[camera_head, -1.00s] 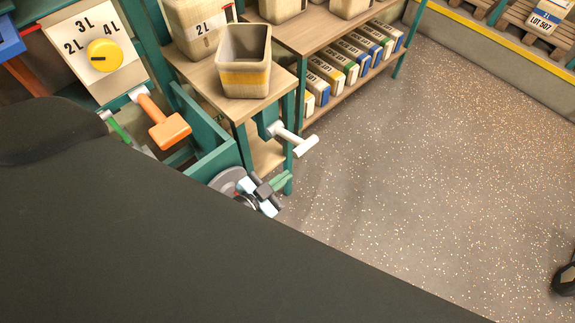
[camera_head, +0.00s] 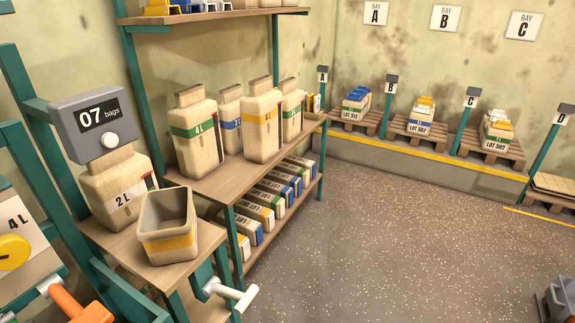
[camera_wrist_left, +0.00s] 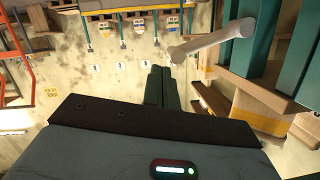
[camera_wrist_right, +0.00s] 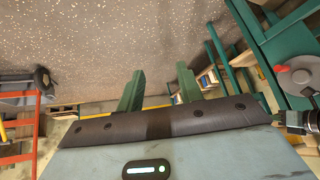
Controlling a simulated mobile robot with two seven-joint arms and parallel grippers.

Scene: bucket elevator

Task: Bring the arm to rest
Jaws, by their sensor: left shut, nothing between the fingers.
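My left gripper (camera_wrist_left: 160,88) shows in the left wrist view with its two dark green fingers together and nothing between them. A white bar handle (camera_wrist_left: 212,40) is above and to the right of its fingertips, apart from them in the picture. This handle also shows at the bottom of the head view (camera_head: 232,292). My right gripper (camera_wrist_right: 159,87) shows in the right wrist view with its green fingers spread apart and empty, against the speckled floor. Neither gripper is in the head view.
An open bucket (camera_head: 168,226) with a yellow band stands on a wooden shelf, near a 2L container (camera_head: 120,190) and a counter reading 07 bags (camera_head: 98,120). An orange handle (camera_head: 78,303) is at the lower left. The floor (camera_head: 390,230) to the right is largely clear.

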